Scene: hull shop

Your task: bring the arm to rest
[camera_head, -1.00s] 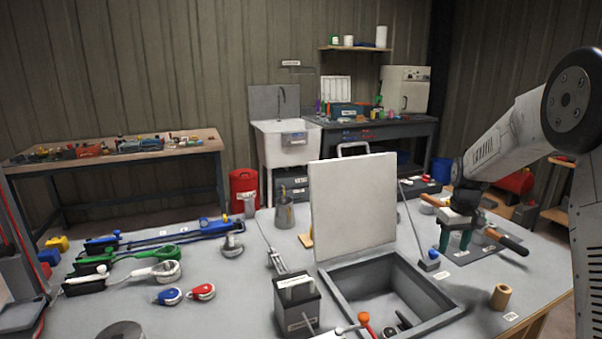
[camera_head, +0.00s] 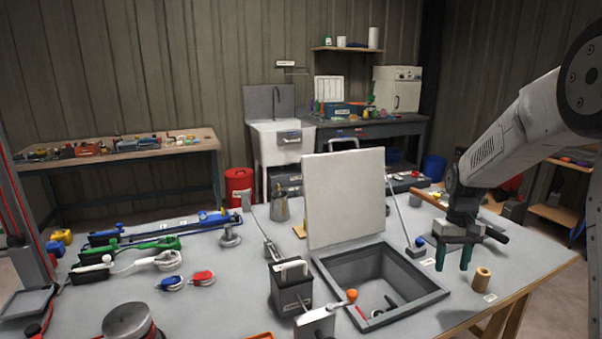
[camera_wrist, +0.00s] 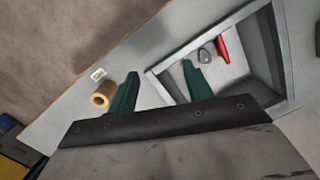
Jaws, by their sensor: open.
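My gripper (camera_head: 454,258) hangs above the right part of the grey table (camera_head: 215,296), its green fingers pointing down. The fingers are apart with nothing between them. In the wrist view my gripper (camera_wrist: 158,92) shows both fingers spread over the tabletop. A tan wooden ring or short tube (camera_head: 481,279) stands on the table just right of the gripper. It also shows in the wrist view (camera_wrist: 100,97), beside one finger. The open hatch box (camera_head: 345,284) with its raised white lid (camera_head: 345,198) is left of the gripper.
A dark tin (camera_head: 291,287) and a lever with an orange knob (camera_head: 351,295) stand by the hatch. Blue, green and white winches or handles (camera_head: 140,246) lie at left. A thin upright rod (camera_head: 402,213) stands behind the gripper. Open tabletop lies in front left.

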